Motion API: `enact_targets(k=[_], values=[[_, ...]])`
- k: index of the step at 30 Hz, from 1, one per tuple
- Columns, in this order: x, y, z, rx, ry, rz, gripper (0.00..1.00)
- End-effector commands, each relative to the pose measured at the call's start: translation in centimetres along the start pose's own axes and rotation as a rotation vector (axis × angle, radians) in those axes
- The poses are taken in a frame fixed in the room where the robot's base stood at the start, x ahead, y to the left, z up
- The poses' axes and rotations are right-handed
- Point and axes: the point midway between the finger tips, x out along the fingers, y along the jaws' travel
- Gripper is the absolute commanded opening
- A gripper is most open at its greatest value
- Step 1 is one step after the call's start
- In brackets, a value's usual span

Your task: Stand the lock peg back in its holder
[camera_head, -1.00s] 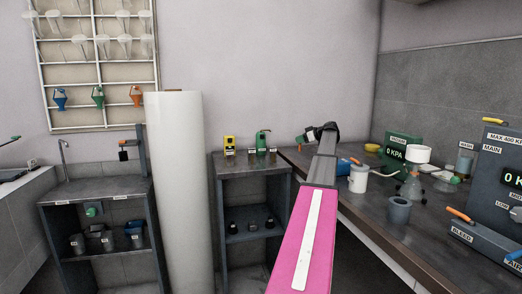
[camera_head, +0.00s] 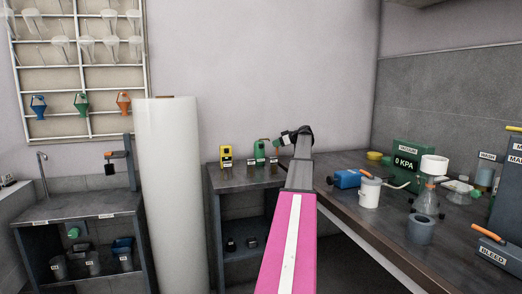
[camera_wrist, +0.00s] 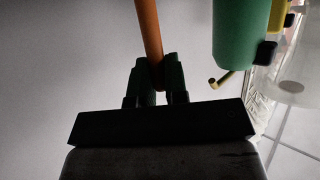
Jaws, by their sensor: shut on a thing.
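My gripper (camera_wrist: 157,78) is shut on an orange rod (camera_wrist: 147,25), which I take to be the lock peg. The rod points up and slightly left between the dark green fingers in the wrist view; its lower end is hidden by them. In the head view my gripper (camera_head: 284,140) is at the end of the pink arm, just right of the green device (camera_head: 260,151) on the small cabinet (camera_head: 240,176). The rod cannot be made out there. I cannot tell which thing is the peg's holder.
A yellow device (camera_head: 226,155) stands left on the cabinet. A green cylinder (camera_wrist: 240,35) is close right of my gripper. The right bench (camera_head: 385,215) holds a blue block (camera_head: 347,179), a white cup (camera_head: 369,193), a grey pot (camera_head: 420,230) and a green gauge box (camera_head: 408,158).

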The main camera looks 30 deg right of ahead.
Motion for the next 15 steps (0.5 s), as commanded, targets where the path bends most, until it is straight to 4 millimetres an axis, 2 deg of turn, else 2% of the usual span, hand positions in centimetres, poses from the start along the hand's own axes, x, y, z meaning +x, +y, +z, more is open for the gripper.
enact_targets(k=[1, 3, 9, 15], values=[[1.3, 0.1, -0.6, -0.001, 0.0, -0.002, 0.0], [2.8, 0.1, -1.2, 0.0, 0.0, -0.002, 0.0], [6.4, 0.1, -2.7, 0.0, 0.001, -0.001, 0.0], [7.8, 0.1, -3.2, 0.001, 0.001, 0.001, 0.0]])
